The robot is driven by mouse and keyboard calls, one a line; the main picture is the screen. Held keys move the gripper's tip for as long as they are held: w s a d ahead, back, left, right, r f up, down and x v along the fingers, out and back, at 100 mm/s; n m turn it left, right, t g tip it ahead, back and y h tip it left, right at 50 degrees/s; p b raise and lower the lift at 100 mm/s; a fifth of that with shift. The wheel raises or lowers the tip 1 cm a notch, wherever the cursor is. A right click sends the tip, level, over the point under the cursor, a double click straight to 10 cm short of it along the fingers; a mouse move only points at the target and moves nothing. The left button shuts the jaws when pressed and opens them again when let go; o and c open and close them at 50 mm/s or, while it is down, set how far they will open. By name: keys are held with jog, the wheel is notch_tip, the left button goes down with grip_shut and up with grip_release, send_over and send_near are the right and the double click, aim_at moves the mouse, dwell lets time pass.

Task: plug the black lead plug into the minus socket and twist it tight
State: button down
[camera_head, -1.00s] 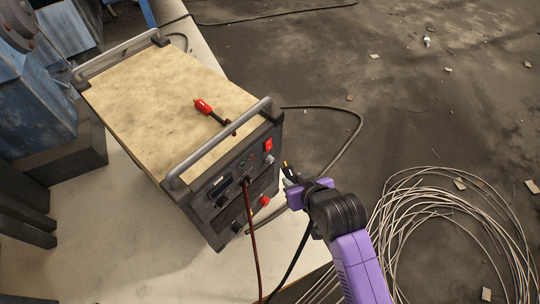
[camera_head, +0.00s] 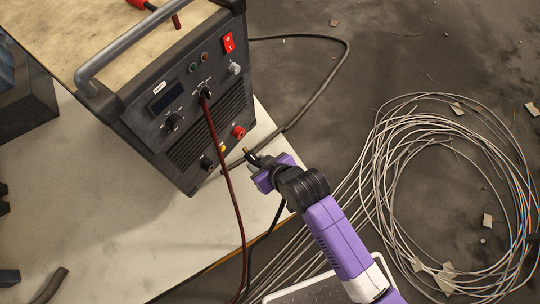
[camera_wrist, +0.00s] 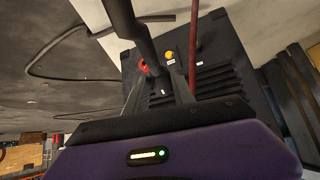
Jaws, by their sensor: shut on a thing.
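The black lead plug (camera_head: 252,157), with a brass tip, is held in my gripper (camera_head: 260,165), just off the front panel of the dark welding machine (camera_head: 150,130). The tip points up-left and seems apart from the panel. Low on the panel are a red socket (camera_head: 238,131) and a black socket (camera_head: 206,163); the black one seems to be the minus socket, but no mark is readable. In the wrist view, my gripper (camera_wrist: 160,90) shows the black lead (camera_wrist: 132,22) rising between its fingers. The red socket (camera_wrist: 143,66) shows there, and the black socket cannot be made out.
A dark red cable (camera_head: 226,180) hangs from the panel across the front, left of my gripper. A small yellow part (camera_head: 221,148) sits between the sockets. A coil of wire (camera_head: 440,180) lies on the floor at right. The pale tabletop (camera_head: 90,200) is mostly clear.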

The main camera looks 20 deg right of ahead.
jog(key=a+f+n+y+b, duration=0.1)
jog(key=a+f+b, duration=0.2)
jog(key=f+b, duration=0.2)
jog(key=s+a+f+n+b, duration=0.1)
jog(key=a+f+b, duration=0.3)
jog(key=f, duration=0.6)
jog(key=shift+n+g+y+b, duration=0.4)
jog(key=shift+b, duration=0.15)
jog(key=shift+s+r+p, duration=0.15)
jog(key=shift+p, duration=0.3)
jog(key=shift+w+a+b, duration=0.25)
jog(key=shift+w+a, duration=0.3)
jog(key=shift+w, duration=0.25)
jog(key=shift+w+a+b, duration=0.2)
jog(key=shift+w+a, duration=0.3)
jog(key=shift+w, duration=0.35)
jog(key=shift+w+a+b, duration=0.25)
jog(key=shift+w+a, duration=0.3)
jog(key=shift+w, duration=0.25)
jog(key=shift+w+a+b, duration=0.2)
jog(key=shift+w+a, duration=0.3)
jog(key=shift+w, duration=0.25)
jog(key=shift+w+a+b, duration=0.15)
jog(key=shift+w+a, duration=0.35)
jog(key=shift+w, duration=0.2)
